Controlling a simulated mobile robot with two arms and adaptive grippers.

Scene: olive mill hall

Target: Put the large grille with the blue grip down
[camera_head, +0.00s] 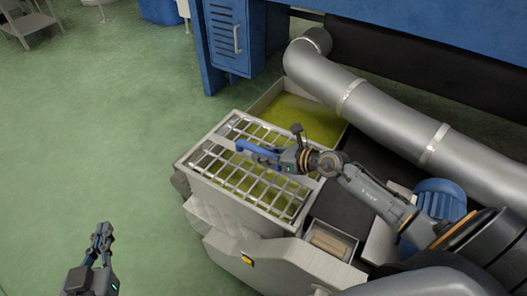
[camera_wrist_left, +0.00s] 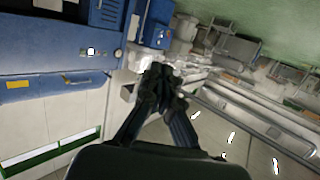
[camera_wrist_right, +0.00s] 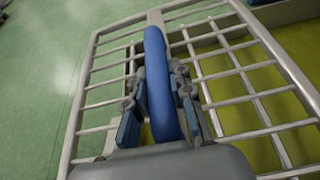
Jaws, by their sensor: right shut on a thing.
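The large metal grille (camera_head: 232,178) with its blue grip (camera_head: 257,149) lies over, or just above, a pale basin (camera_head: 245,208) with yellow-green liquid in it. I cannot tell whether the grille touches the basin's rim. My right gripper (camera_head: 279,158) is shut on the blue grip. In the right wrist view the blue grip (camera_wrist_right: 158,85) runs between the fingers, and the grille's bars (camera_wrist_right: 240,75) spread out on both sides. My left gripper (camera_head: 103,232) is over the green floor at the lower left, away from the grille. Its fingertips (camera_wrist_left: 162,85) look close together, holding nothing visible.
An open section of yellow-green liquid (camera_head: 300,116) lies behind the grille. A thick grey pipe (camera_head: 375,108) runs along the right. A blue cabinet (camera_head: 228,35) stands at the back. A blue round object (camera_head: 440,198) sits at the right. The green floor (camera_head: 90,130) at left is clear.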

